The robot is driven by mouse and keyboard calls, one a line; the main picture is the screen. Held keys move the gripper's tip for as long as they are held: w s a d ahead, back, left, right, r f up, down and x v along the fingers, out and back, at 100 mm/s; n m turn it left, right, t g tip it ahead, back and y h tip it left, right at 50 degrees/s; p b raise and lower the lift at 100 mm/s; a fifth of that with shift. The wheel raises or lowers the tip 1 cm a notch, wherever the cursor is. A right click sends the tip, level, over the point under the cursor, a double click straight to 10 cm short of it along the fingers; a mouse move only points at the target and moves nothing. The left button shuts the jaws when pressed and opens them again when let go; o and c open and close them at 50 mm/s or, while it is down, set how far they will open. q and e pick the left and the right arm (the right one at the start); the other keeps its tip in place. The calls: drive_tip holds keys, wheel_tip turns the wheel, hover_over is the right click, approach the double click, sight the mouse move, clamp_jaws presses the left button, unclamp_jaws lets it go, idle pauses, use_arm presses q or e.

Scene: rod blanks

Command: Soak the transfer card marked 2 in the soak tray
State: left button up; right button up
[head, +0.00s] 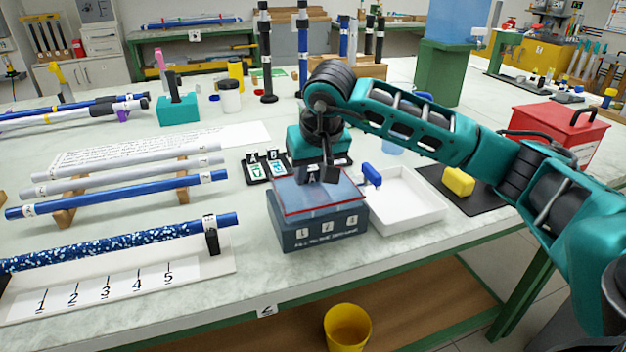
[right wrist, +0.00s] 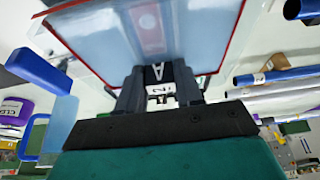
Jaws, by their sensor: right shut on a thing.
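The tray's top is a clear bluish surface with a red edge (right wrist: 222,40); I cannot tell whether this is water or a pane. My right gripper (right wrist: 158,92) is shut on a small dark piece with a white A. A white tag (right wrist: 160,89) on it seems to read 2, so I take it as the transfer card marked 2. Its lower part is hidden, and I cannot tell how deep it sits. My left gripper is out of view.
A black rack (head: 253,179) with cards lettered A and B stands behind the soak tray. A white tray (head: 417,213) with a blue-handled tool (head: 371,174) is close on the right. A yellow sponge (head: 458,181) lies beyond it. Rods on stands (head: 120,193) fill the left.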

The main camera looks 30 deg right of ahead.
sight(311, 169)
drive_tip(key=shift+r+p, duration=2.05)
drive_tip(key=shift+r, duration=0.65)
wheel_tip(311, 169, up, 4)
drive_tip(key=p, duration=0.3)
